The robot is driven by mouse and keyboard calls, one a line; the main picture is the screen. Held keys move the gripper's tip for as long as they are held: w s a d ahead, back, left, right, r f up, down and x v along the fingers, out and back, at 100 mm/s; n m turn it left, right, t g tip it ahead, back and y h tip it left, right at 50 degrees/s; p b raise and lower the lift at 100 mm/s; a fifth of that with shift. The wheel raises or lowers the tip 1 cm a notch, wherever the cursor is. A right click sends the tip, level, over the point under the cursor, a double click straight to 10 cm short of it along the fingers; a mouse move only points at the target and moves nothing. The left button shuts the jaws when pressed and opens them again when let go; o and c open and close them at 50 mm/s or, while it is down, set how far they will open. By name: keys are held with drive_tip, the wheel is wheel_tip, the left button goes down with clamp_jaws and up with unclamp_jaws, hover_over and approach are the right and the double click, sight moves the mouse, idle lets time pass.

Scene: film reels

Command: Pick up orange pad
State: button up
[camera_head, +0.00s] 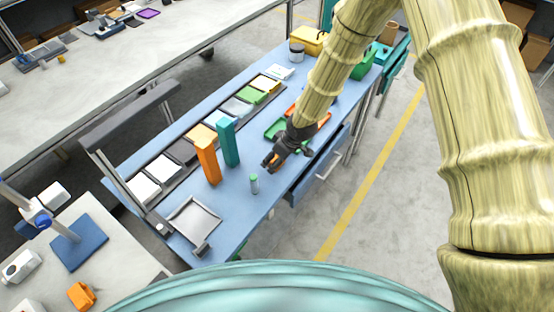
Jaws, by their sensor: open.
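A taller orange block (208,162) stands upright in front of the row. My gripper (269,164) is over the bench, right of both blocks and apart from them. It is open, with orange at its fingertips, and nothing shows between them. Orange edges (325,120) of another flat item show beside my gripper, mostly hidden by my arm; I cannot tell what it is.
The teal block (228,143) stands beside the orange block. A metal tray (194,220) lies at the near end. A green tray (276,128) sits behind my gripper. A drawer (320,170) protrudes at the front.

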drive_tip(key=shift+w+a+f, duration=0.15)
drive_tip(key=shift+f, duration=0.3)
drive_tip(key=c, duration=1.1)
drive_tip(key=shift+r, duration=0.15)
drive_tip(key=shift+r+b, duration=0.65)
drive_tip(key=shift+r, duration=0.2)
drive_tip(key=shift+s+d+r+b, duration=0.3)
drive_tip(key=shift+s+r+b, duration=0.15)
drive_tip(key=shift+r+b, duration=0.2)
drive_tip(key=s+d+b, duration=0.1)
drive_tip(key=s+d, duration=0.2)
drive_tip(key=s, duration=0.1)
drive_tip(key=s+d+r+b, duration=0.1)
drive_tip(key=s+d+b, duration=0.1)
drive_tip(key=s+d, duration=0.1)
drive_tip(key=s+d+b, duration=0.1)
drive_tip(key=s+d, duration=0.1)
drive_tip(key=s, duration=0.3)
drive_tip(key=shift+s+d+r, duration=0.1)
drive_tip(key=shift+d+r, duration=0.3)
